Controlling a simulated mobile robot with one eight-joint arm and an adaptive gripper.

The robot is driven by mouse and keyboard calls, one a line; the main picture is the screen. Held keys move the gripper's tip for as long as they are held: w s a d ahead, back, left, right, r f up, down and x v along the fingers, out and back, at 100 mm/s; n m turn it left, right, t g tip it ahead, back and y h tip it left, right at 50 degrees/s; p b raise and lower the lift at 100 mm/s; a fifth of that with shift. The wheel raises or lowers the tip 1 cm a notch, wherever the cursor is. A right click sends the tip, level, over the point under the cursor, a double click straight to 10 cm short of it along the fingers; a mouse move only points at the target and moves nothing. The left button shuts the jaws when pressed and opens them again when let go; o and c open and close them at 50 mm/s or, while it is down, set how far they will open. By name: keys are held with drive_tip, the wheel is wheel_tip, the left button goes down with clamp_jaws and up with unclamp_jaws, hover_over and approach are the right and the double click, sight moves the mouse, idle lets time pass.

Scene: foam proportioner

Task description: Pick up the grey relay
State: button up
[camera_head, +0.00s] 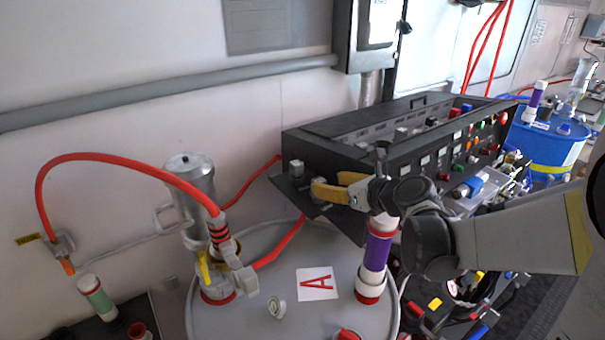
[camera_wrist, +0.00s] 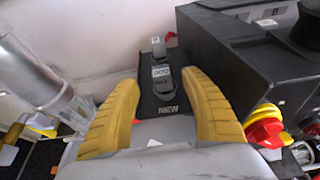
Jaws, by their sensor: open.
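My gripper (camera_head: 332,187) has yellow fingers, which are open and point at a black plate marked "NEW" beside the dark control box. In the wrist view the gripper (camera_wrist: 160,80) has one finger on each side of this plate (camera_wrist: 150,100). A small grey block that looks like the relay (camera_wrist: 162,76) is on the plate, between the fingertips in the picture. A second dark grey block (camera_wrist: 158,46) is just beyond it. In the head view a grey block (camera_head: 296,168) shows on the plate's left end; I cannot tell which of the two it is. Nothing is held.
The black control box (camera_head: 340,150), with buttons along its front, stands right of the plate. The wall is behind.

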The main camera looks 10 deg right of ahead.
sight(320, 181)
drive_tip(key=b+x, duration=0.1)
drive_tip(key=x, duration=0.5)
drive_tip(key=shift+w, duration=0.1)
drive_tip(key=shift+d, duration=0.1)
clamp_jaws()
